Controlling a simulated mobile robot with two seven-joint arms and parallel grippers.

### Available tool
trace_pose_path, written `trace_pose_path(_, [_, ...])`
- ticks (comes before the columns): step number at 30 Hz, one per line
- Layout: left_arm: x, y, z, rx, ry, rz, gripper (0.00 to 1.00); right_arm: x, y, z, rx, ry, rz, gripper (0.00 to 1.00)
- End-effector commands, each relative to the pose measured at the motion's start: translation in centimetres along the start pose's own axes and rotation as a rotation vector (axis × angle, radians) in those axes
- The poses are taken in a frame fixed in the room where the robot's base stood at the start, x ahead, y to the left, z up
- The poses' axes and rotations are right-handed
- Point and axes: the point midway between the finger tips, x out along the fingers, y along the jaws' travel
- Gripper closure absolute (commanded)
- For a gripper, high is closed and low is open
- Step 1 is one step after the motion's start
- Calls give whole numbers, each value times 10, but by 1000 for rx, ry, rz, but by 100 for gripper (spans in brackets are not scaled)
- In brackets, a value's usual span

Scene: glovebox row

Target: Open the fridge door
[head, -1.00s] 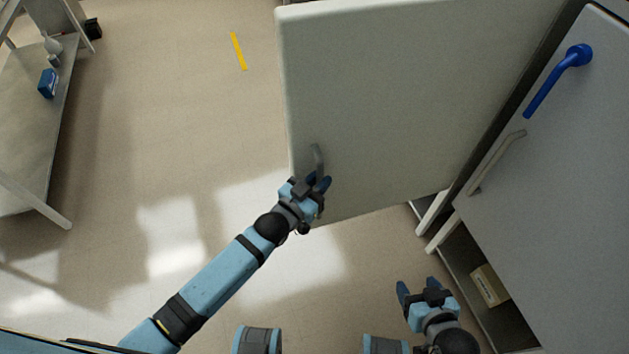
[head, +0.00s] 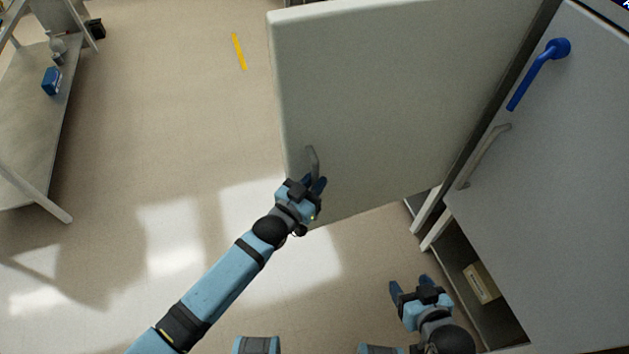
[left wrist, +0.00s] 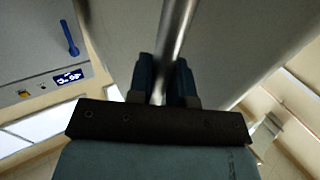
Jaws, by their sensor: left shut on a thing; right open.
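The fridge door (head: 370,95) is a large pale grey panel in the head view, swung out from the cabinet so that its free edge is at the left. Its grey bar handle (head: 312,158) is near that free edge. My left gripper (head: 316,184) is shut on the handle; in the left wrist view the metal bar (left wrist: 175,40) runs between the two dark fingers (left wrist: 164,80). My right gripper (head: 410,285) is open and empty, low in the head view, apart from the door.
A grey front (head: 560,190) at the right carries a blue lever handle (head: 540,72) and a grey bar handle (head: 485,157). Below it a box (head: 481,283) sits on a low shelf. A metal table (head: 35,130) stands at the far left.

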Motion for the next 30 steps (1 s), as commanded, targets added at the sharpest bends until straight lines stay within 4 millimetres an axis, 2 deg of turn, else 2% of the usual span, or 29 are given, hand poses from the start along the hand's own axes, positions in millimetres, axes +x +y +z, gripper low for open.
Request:
trace_pose_path(3, [0, 0, -1, 0, 2, 0, 100, 0, 0, 0, 0, 0, 0, 36])
trace_pose_path(4, [0, 0, -1, 0, 2, 0, 77, 0, 0, 0, 0, 0, 0, 36])
trace_pose_path(6, [0, 0, -1, 0, 2, 0, 60, 0, 0, 0, 0, 0, 0, 36])
trace_pose_path(7, [0, 0, -1, 0, 2, 0, 57, 0, 0, 0, 0, 0, 0, 36])
trace_pose_path(15, [-1, 0, 0, -1, 1, 0, 57, 0, 0, 0, 0, 0, 0, 36])
trace_pose_path(19, [-10, 0, 0, -1, 0, 0, 57, 0, 0, 0, 0, 0, 0, 36])
trace_pose_path(23, [-34, 0, 1, 0, -2, 1, 57, 0, 0, 0, 0, 0, 0, 36])
trace_pose_path(30, [-90, 1, 1, -1, -1, 1, 57, 0, 0, 0, 1, 1, 0, 36])
